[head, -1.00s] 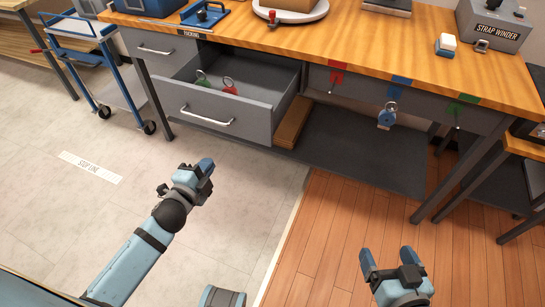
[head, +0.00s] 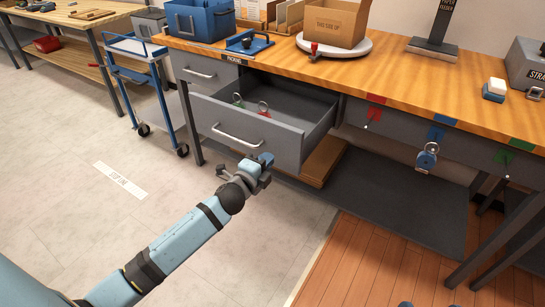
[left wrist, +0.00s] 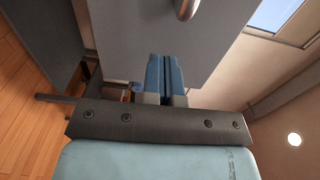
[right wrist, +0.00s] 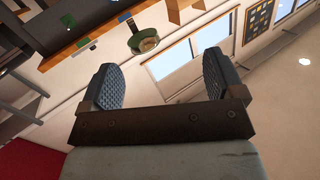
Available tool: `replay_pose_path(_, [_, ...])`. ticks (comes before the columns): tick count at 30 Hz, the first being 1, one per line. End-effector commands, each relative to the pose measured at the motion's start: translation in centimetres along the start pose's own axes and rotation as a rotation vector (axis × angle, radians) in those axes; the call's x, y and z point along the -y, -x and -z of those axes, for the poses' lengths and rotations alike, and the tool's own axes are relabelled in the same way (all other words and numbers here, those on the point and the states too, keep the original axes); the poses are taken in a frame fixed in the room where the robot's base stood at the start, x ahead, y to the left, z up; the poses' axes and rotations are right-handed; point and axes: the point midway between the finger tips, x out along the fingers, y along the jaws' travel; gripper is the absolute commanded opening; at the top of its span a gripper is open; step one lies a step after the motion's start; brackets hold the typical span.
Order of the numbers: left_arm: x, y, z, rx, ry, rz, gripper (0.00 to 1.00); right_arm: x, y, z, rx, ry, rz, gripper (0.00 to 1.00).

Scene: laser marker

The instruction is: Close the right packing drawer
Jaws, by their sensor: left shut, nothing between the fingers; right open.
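The right packing drawer (head: 285,146) is pulled out from under the wooden bench, with a pale bar handle (head: 238,136) on its grey front. Red and green tagged items (head: 262,109) lie inside it. My left gripper (head: 264,162) is shut and empty, low by the drawer front, right of and below the handle. In the left wrist view its closed blue fingers (left wrist: 165,78) point at the grey drawer front (left wrist: 150,28), with the handle (left wrist: 187,8) beyond; I cannot tell whether they touch. My right gripper (right wrist: 163,82) is open and empty, away from the drawer.
The left drawer (head: 205,70) is closed. A blue-and-white cart (head: 145,85) stands left of the bench. A brown box-like item (head: 322,160) sits on the lower shelf beneath the open drawer. A blue padlock (head: 427,158) hangs at the bench front. The floor before the bench is clear.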

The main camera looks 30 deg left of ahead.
Motion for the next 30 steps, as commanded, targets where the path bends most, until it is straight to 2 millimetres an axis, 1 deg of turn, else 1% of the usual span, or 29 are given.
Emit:
replay_pose_path(1, [-0.1, -0.9, 0.0, 0.000, -0.001, 0.001, 0.00, 0.2, -0.1, 0.1, -0.017, -0.002, 0.008, 0.87])
replay_pose_path(6, [-0.1, -2.6, 0.0, 0.000, 0.000, 0.000, 0.00, 0.7, -0.1, 0.9, -0.058, -0.011, 0.023, 0.87])
replay_pose_path(12, [-0.1, -3.2, 0.0, 0.000, 0.000, -0.001, 0.00, 0.8, 0.0, 1.6, -0.078, -0.011, 0.030, 0.87])
replay_pose_path(23, [0.0, -3.3, 0.0, 0.000, 0.001, -0.001, 0.00, 0.7, -0.3, 1.8, -0.083, -0.005, 0.032, 0.87])
replay_pose_path(26, [0.0, -3.8, 0.0, 0.000, 0.001, -0.001, 0.00, 0.7, -0.3, 1.7, -0.082, -0.005, 0.032, 0.87])
replay_pose_path(30, [0.0, -5.2, 0.0, 0.000, 0.001, 0.000, 0.00, 0.7, -0.3, 1.6, -0.079, -0.006, 0.031, 0.87])
